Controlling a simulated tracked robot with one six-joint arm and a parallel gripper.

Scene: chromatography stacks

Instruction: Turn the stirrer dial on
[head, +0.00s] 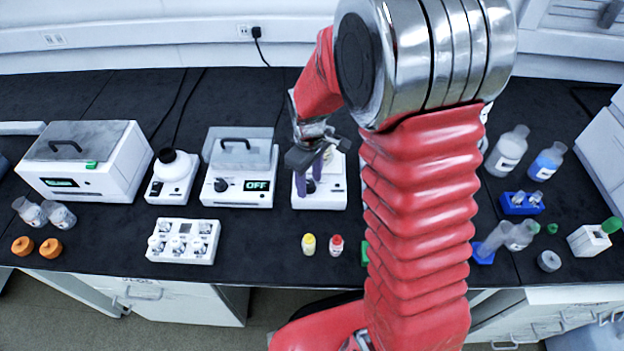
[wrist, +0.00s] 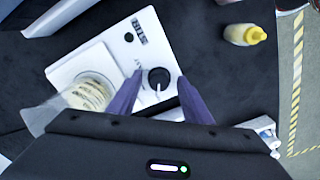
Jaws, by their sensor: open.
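The stirrer (head: 335,200) is a white box on the black bench, partly hidden by my arm in the head view. In the wrist view the stirrer (wrist: 120,38) has a small label plate near one edge and a round black dial (wrist: 158,77) with a white mark. A flask (wrist: 88,93) with pale contents stands on its plate. My gripper (wrist: 160,79) is open, with one purple finger on each side of the dial. I cannot tell whether either finger touches it. In the head view my gripper (head: 307,177) is over the stirrer's front.
A lidded device reading OFF (head: 240,190) stands just left of the stirrer. A yellow-capped bottle (head: 308,244) and a red-capped one (head: 336,245) stand in front. A white multi-knob block (head: 183,241) is at front left. Glassware and bottles (head: 507,150) stand at the right.

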